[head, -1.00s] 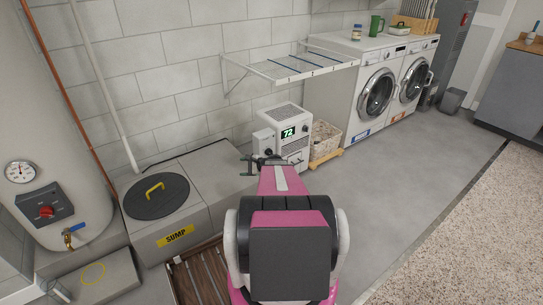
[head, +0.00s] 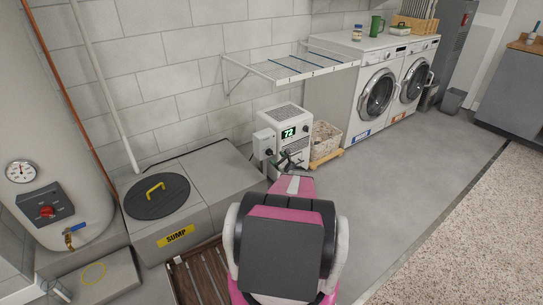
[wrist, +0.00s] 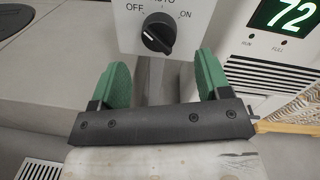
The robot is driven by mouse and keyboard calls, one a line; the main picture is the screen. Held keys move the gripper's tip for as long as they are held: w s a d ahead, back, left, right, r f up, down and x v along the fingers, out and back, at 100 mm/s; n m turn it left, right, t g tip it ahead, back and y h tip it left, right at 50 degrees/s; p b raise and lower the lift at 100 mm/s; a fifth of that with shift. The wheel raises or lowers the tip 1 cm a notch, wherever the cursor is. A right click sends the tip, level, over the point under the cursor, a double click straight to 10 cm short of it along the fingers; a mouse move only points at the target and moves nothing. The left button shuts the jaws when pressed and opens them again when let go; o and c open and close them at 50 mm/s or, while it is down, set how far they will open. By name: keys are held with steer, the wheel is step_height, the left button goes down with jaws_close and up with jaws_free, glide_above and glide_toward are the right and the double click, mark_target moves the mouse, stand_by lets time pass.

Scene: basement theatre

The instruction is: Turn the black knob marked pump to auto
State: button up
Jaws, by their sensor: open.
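The black knob (wrist: 158,33) is on the front of a small pale grey control box (wrist: 128,25), with OFF at its left, ON at its right and a partly cut-off AUTO above.
The white dehumidifier (head: 286,120) reads 72. A wicker basket (head: 325,142) stands to its right, and washing machines (head: 376,95) beyond. The grey sump cover (head: 208,165) is at left. A wire drying rack (head: 300,66) juts from the wall above. Open floor lies at right.

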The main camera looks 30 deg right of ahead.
mark_target(271, 153)
steer(key=shift+w+a, duration=0.25)
steer(key=shift+w, duration=1.1)
steer(key=shift+w+a, duration=0.2)
steer(key=shift+w, duration=1.15)
steer(key=shift+c, duration=0.4)
steer(key=c, duration=0.9)
